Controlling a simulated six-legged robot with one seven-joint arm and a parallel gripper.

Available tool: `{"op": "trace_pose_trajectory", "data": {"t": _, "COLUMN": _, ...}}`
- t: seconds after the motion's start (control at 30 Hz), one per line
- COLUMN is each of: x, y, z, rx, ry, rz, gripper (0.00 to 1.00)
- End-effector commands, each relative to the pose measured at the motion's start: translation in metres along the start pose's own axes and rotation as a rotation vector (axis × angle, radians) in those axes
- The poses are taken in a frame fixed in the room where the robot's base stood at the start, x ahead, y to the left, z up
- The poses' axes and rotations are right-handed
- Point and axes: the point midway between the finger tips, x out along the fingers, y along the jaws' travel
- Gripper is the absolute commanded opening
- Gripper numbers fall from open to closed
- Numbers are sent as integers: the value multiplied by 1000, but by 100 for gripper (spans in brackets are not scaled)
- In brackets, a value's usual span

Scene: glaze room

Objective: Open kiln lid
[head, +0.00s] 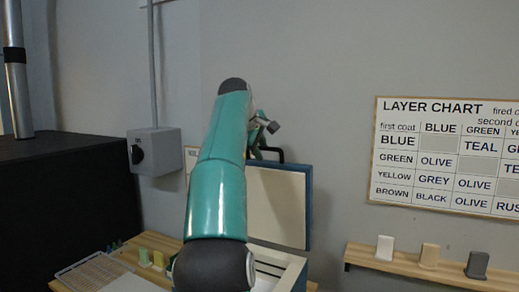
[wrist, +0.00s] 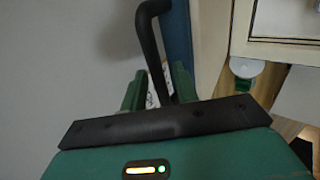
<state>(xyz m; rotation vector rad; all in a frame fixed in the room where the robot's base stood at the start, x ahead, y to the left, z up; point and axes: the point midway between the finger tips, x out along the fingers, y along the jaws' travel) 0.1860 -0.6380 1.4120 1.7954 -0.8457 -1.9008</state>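The kiln (head: 293,272) stands behind my arm, a box with a pale rim and blue outside. Its lid (head: 280,205) stands raised, about upright, with its cream inner face toward the head camera and a blue edge. A black bar handle (head: 279,153) juts from the lid's top. My gripper (head: 262,135) is at the handle, partly hidden by my arm. In the wrist view the handle (wrist: 151,45) runs between the two green fingers of my gripper (wrist: 158,90). A thin gap shows beside the left finger, so the fingers are around the handle but look open.
A grey switch box (head: 155,151) hangs on the wall. A dark block (head: 65,215) stands at the left. A wall shelf (head: 400,262) with three tiles and a layer chart (head: 450,150) are at the right.

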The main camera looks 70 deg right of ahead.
Motion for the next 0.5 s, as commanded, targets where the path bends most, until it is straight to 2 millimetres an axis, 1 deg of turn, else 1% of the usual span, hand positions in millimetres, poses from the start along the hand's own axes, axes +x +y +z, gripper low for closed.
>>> {"op": "trace_pose_trajectory", "data": {"t": 0.17, "x": 0, "y": 0, "z": -1, "rx": 0, "ry": 0, "rz": -1, "gripper": 30}}
{"op": "trace_pose_trajectory", "data": {"t": 0.27, "x": -8, "y": 1, "z": -2, "rx": -1, "ry": 0, "rz": 0, "gripper": 30}}
{"op": "trace_pose_trajectory", "data": {"t": 0.37, "x": -22, "y": 1, "z": -2, "rx": -1, "ry": 1, "rz": 1, "gripper": 30}}
{"op": "trace_pose_trajectory", "data": {"t": 0.5, "x": -49, "y": 1, "z": -2, "rx": 0, "ry": 1, "rz": 3, "gripper": 30}}
